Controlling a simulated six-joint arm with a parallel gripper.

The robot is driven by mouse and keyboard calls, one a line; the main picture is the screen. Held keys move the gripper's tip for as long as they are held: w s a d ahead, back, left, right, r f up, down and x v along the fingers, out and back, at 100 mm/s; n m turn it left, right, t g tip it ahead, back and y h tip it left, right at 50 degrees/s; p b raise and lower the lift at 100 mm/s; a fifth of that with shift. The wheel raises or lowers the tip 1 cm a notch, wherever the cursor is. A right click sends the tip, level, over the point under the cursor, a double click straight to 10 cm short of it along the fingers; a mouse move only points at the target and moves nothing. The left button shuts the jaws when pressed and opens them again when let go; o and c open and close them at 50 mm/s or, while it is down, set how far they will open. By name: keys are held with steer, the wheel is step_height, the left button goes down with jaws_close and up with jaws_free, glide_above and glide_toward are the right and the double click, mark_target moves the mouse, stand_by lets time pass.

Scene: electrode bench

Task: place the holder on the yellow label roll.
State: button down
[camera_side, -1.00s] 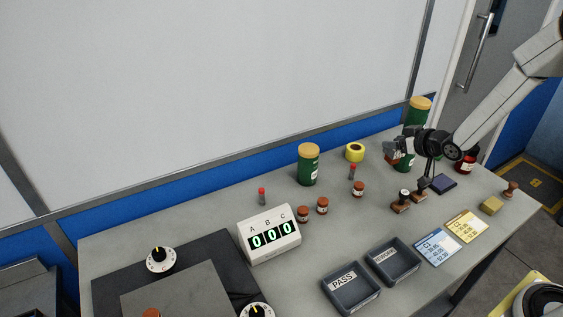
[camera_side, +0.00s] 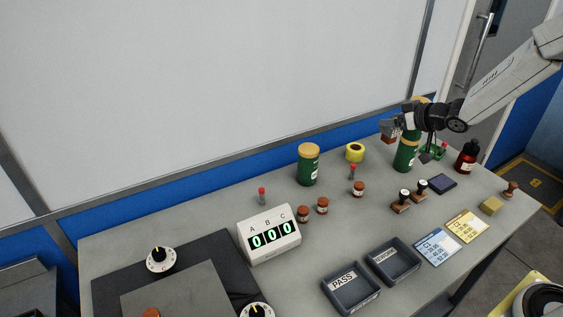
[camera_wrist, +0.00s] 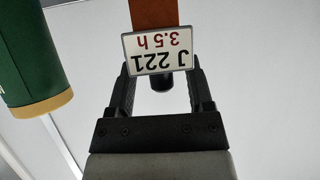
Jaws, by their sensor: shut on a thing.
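My gripper (camera_side: 392,127) is at the back right in the side view, above the bench and in front of a green canister. It is shut on the holder (camera_side: 388,138), a small reddish-brown piece held in the air. In the wrist view the holder (camera_wrist: 154,14) has a white label reading "J 221 3.5 h", upside down, and a dark end between my fingers (camera_wrist: 162,84). The yellow label roll (camera_side: 355,152) lies on the bench against the back, left of and below the holder. The holder is apart from the roll.
Green canisters stand left (camera_side: 308,165) and right (camera_side: 406,153) of the roll. A red-topped stick (camera_side: 352,172) and a brown-capped jar (camera_side: 358,189) stand just in front of it. Stamps (camera_side: 401,201) and a dark red bottle (camera_side: 466,157) are to the right.

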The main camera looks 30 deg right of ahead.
steer(key=shift+w+r, duration=0.2)
steer(key=shift+r, duration=0.65)
steer(key=shift+x, duration=0.85)
steer(key=w+d+f, duration=0.2)
steer(key=w+f, duration=0.1)
steer(key=w, duration=0.4)
glide_above(356, 147)
steer(key=shift+s+f, duration=0.15)
steer(key=shift+f, duration=2.65)
steer(key=shift+w+f, duration=0.25)
steer(key=shift+f, duration=1.55)
